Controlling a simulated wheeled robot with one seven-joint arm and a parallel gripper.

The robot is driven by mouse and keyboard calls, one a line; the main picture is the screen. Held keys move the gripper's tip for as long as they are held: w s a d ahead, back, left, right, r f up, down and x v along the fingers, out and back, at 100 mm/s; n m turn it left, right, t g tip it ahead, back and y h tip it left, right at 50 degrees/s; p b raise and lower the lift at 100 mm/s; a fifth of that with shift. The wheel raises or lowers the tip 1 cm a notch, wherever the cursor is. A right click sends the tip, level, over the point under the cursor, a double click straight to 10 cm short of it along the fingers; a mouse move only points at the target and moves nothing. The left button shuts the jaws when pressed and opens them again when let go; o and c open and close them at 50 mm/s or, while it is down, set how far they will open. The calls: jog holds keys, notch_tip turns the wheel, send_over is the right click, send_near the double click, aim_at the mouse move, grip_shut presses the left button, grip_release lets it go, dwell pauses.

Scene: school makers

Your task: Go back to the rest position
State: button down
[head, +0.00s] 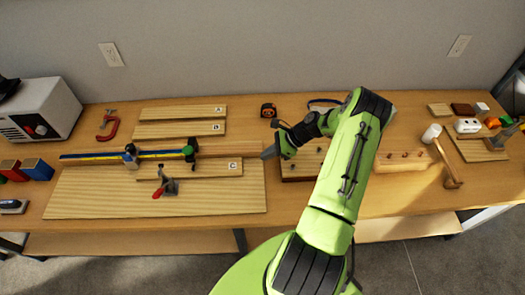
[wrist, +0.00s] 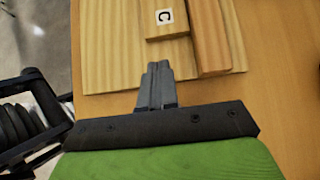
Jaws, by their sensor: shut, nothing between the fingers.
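My gripper (head: 269,153) is at the end of my green arm, above the workbench, at the right end of the large light board (head: 100,200). In the wrist view its grey fingers (wrist: 157,84) are together, with nothing between them. They point toward the board marked C (wrist: 166,22), which lies on the large board. The board marked C (head: 215,170) also shows in the head view, left of the gripper. My forearm hides part of the bench's middle.
Boards A (head: 180,112) and B (head: 175,129) lie behind a blue bar clamp (head: 155,154). A red-handled toggle clamp (head: 164,185) stands on the large board. Right of my arm are a wooden block (head: 402,163), a mallet (head: 446,160) and small items. The wall (head: 280,50) closes the back.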

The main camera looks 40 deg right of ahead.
jog(key=s+a+r+n+g+h, duration=0.15)
jog(key=a+r+n, duration=0.25)
jog(key=r, duration=0.4)
jog(key=s+a+r+n+g+h, duration=0.1)
jog(key=a+r+n+h, duration=0.1)
jog(key=a+r+n, duration=0.4)
jog(key=s+a+r+n+g+h, duration=0.1)
jog(key=a+r+n+h, duration=0.15)
jog(key=r, duration=0.65)
jog(key=s+a+r+n+t, duration=0.1)
jog(key=s+a+r+n, duration=0.1)
jog(key=s, duration=0.4)
jog(key=s+a+r+n+t+h, duration=0.1)
jog(key=s+a+r+n, duration=0.2)
jog(key=s+r+n, duration=0.1)
jog(key=s+a+r+n+t, duration=0.2)
jog(key=s+a+r+n, duration=0.1)
jog(key=s+n, duration=0.3)
jog(key=shift+s+r+h, duration=0.3)
jog(key=shift+s+r, duration=0.15)
jog(key=shift+s, duration=0.35)
